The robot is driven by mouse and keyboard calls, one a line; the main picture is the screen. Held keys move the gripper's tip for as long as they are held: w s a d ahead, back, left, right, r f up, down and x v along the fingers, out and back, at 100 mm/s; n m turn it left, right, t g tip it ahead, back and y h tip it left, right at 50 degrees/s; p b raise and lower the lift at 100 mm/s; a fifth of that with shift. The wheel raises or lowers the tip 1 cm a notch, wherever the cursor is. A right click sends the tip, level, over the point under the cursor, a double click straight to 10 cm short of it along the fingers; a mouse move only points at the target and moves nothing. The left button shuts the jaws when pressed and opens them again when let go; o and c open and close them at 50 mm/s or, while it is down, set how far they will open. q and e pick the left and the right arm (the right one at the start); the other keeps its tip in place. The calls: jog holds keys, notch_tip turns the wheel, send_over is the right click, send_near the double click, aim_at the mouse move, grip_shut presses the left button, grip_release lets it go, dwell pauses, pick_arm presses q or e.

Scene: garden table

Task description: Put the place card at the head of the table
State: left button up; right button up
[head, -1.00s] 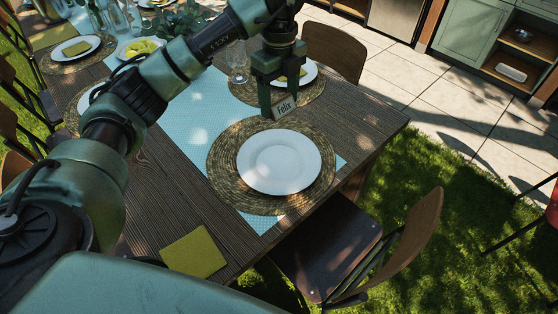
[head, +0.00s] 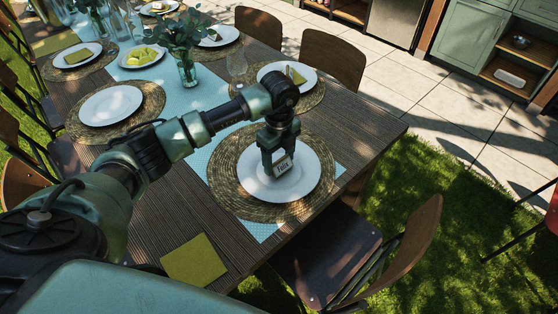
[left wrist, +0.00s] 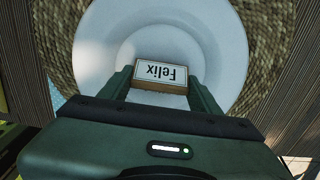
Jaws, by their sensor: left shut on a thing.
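The place card (head: 283,167), a small white card marked "Felix" on a tan block, is between the fingers of my left gripper (head: 277,165). In the left wrist view the card (left wrist: 161,74) sits between the two fingertips (left wrist: 160,84), with its lettering upside down. My left gripper is shut on it, over the white plate (head: 309,185) at the near end of the table. The plate lies on a round woven mat (head: 226,181). I cannot tell whether the card touches the plate. My right gripper is not in view.
A folded green napkin (head: 195,260) lies on the wooden table (head: 165,215) left of the mat. A chair (head: 345,250) stands at the near end.

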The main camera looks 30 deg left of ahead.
pick_arm(q)
jog(key=shift+f, duration=0.55)
jog(key=shift+f, duration=0.1)
jog(key=o, duration=1.3)
jog(key=shift+r, duration=0.3)
notch_tip(320, 180, up, 12)
jog(key=shift+f+b, duration=0.1)
jog(key=shift+b, duration=0.55)
